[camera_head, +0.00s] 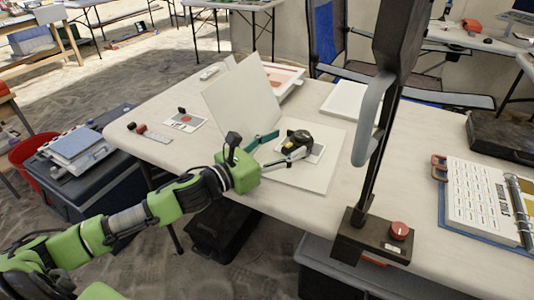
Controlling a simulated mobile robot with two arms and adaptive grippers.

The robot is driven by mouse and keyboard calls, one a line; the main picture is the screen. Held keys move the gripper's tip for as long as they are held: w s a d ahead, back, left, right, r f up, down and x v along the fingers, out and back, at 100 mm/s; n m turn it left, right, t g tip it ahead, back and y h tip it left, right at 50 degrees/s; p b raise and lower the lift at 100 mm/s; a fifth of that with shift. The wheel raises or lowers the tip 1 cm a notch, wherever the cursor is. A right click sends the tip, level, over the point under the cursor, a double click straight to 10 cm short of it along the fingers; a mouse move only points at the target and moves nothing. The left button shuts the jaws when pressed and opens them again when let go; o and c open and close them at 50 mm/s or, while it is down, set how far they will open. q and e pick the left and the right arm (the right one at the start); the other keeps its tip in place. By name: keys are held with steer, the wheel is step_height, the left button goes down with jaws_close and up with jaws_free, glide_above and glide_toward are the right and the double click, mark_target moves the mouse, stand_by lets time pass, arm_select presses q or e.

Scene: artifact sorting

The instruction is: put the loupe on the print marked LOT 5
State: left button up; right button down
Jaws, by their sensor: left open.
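A small dark object that looks like the loupe (300,138) sits on a small pale print (317,153) on a flat white board (325,180). My left gripper (289,146) reaches in from the left, open, with its fingers at the near left side of the loupe. One teal finger is behind and a pale finger is in front; I cannot tell whether they touch it. Another print (184,122) with a red mark lies at the table's left. No lot number is readable on either print. My right gripper is not in view.
A white panel (238,103) stands tilted behind my gripper. A dark stand with a red knob (399,230) rises at the front edge and hides part of the table (415,130). An open binder (475,195) lies at right.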

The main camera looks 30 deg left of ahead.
arm_select(q)
steer(key=v, duration=0.3)
steer(key=shift+s+a+f, duration=0.1)
steer(key=shift+s+f, duration=0.05)
steer(key=shift+s, duration=0.15)
steer(key=shift+v, duration=1.1)
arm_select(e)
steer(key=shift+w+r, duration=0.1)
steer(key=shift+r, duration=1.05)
